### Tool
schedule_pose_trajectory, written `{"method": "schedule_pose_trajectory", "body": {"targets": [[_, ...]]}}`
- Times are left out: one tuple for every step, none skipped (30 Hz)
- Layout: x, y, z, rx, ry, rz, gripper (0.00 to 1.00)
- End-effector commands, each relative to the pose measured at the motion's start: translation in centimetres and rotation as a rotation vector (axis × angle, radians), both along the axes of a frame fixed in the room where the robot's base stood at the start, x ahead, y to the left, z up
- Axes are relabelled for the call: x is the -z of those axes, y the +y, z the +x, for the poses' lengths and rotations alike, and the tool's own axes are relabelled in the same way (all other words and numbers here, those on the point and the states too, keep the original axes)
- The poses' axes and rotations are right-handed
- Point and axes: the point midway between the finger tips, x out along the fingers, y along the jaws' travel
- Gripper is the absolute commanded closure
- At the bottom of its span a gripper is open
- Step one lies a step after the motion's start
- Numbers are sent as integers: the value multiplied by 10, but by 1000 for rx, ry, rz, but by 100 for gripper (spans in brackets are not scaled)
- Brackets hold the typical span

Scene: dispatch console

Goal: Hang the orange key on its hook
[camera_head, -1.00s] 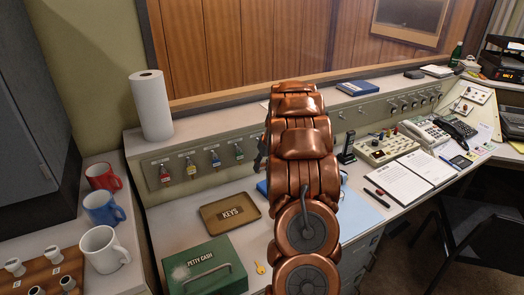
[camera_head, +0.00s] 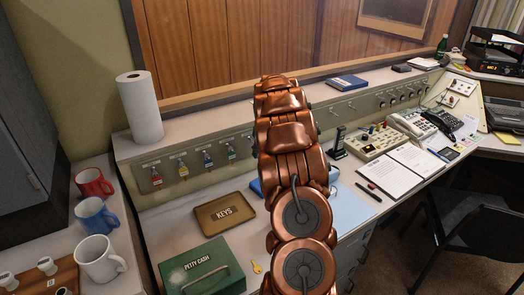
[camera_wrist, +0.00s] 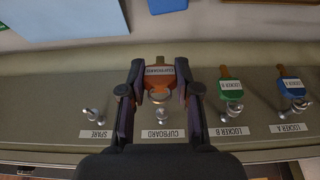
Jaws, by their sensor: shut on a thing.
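In the wrist view, which is upside down, my gripper (camera_wrist: 160,72) is shut on the orange key's tag (camera_wrist: 160,79), which reads CUPBOARD. The key's ring end lies close to the metal hook (camera_wrist: 161,115) above the CUPBOARD label (camera_wrist: 163,134). I cannot tell whether the ring is around the hook or only in front of it. In the head view my own arm hides the gripper, the orange key and its hook.
A green key (camera_wrist: 231,95) and a blue key (camera_wrist: 291,87) hang on hooks beside it; the SPARE hook (camera_wrist: 92,115) is empty.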

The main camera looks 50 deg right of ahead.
Motion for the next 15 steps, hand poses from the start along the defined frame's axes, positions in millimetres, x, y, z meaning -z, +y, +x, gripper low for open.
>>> {"method": "schedule_pose_trajectory", "body": {"targets": [[0,-1,1,0,1,1,100],[1,-1,2,0,1,1,100],[1,-1,4,-1,1,2,100],[2,-2,5,-1,1,2,100],[2,-2,6,0,2,2,100],[2,-3,7,1,2,2,100],[3,-3,8,1,2,2,100],[3,-4,9,1,2,2,100],[3,-4,10,1,3,1,100],[3,-5,11,1,3,1,100],[4,-5,13,1,3,1,100],[4,-6,14,1,3,0,100],[4,-6,15,1,2,0,100],[4,-7,17,1,2,0,100],[4,-7,18,0,1,-1,100]]}}
